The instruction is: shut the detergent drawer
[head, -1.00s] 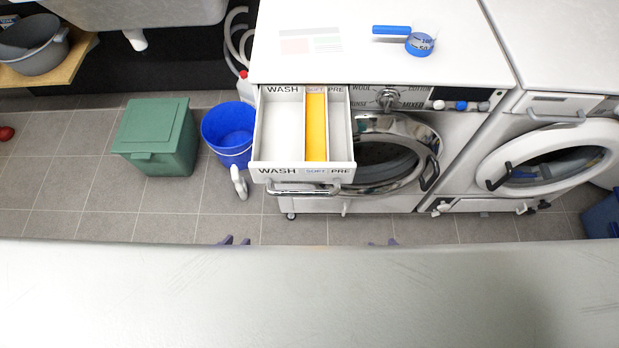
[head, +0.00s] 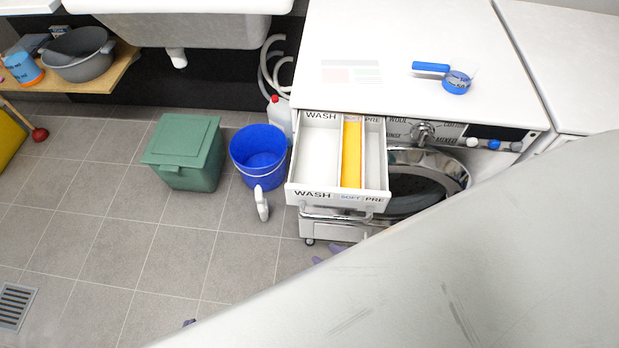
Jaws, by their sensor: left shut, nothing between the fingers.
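The detergent drawer (head: 317,196) is pulled out from the top left of the washing machine's front (head: 401,126). It is white, with a WASH compartment, a yellow-lined SOFT compartment and a narrow PRE compartment. A metal bar handle (head: 335,216) shows at the lower edge of its front. My own pale body hides the rest of both.
A blue-handled item (head: 456,82) lies on the machine top. The tiled floor at the lower left is clear.

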